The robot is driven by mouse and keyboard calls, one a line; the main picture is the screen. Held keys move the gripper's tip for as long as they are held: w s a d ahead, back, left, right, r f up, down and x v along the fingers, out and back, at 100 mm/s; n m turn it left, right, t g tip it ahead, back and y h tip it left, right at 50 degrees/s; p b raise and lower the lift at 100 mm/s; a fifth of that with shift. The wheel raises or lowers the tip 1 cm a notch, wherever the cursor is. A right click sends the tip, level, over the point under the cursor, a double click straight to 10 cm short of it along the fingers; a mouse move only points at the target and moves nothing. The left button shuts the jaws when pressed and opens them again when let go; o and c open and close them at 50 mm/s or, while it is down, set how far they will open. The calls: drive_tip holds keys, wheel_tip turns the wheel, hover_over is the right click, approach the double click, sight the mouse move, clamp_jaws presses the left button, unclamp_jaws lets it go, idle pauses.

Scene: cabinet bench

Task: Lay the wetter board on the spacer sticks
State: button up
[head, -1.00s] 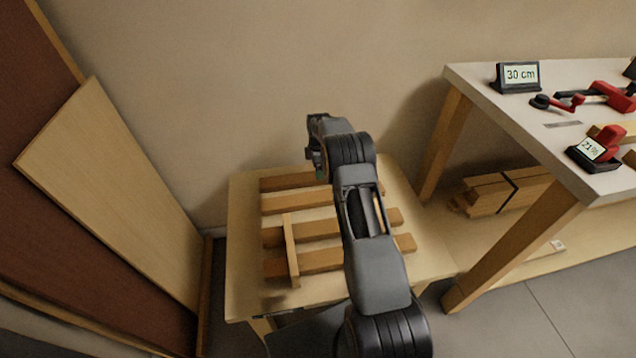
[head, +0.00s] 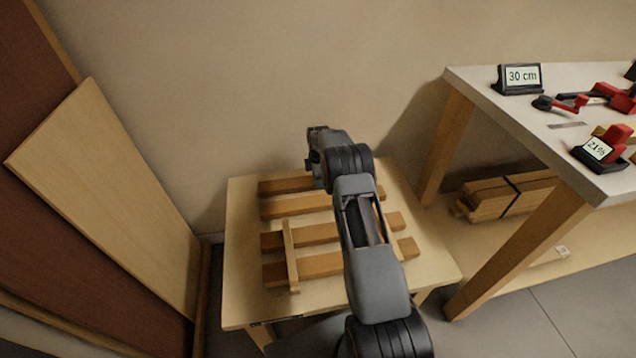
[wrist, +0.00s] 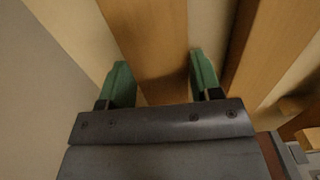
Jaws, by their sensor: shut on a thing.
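Several wooden boards lie side by side on a low table (head: 237,300) in the head view. My gripper (wrist: 160,85), with green fingertips, is shut on the rearmost board (head: 283,185); in the wrist view this board (wrist: 150,35) runs between the fingers. The second board (head: 285,207) lies beside it, apart from the gripper; it also shows in the wrist view (wrist: 268,40). A thin spacer stick (head: 290,255) lies across the two front boards (head: 320,235). Another stick at their right end is partly hidden by my arm. In the head view my fingertips are mostly hidden.
A workbench (head: 520,130) stands on the right with a 30 cm display (head: 519,78), red clamps and a meter (head: 598,150) that seems to read 21%. Strapped wood (head: 505,197) lies on its lower shelf. A large panel (head: 110,190) leans at the left; a wall is behind.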

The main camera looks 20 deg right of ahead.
drive_tip(key=c, duration=0.3)
wheel_tip(320, 180, up, 10)
drive_tip(key=p, duration=0.6)
drive_tip(key=shift+c, duration=0.2)
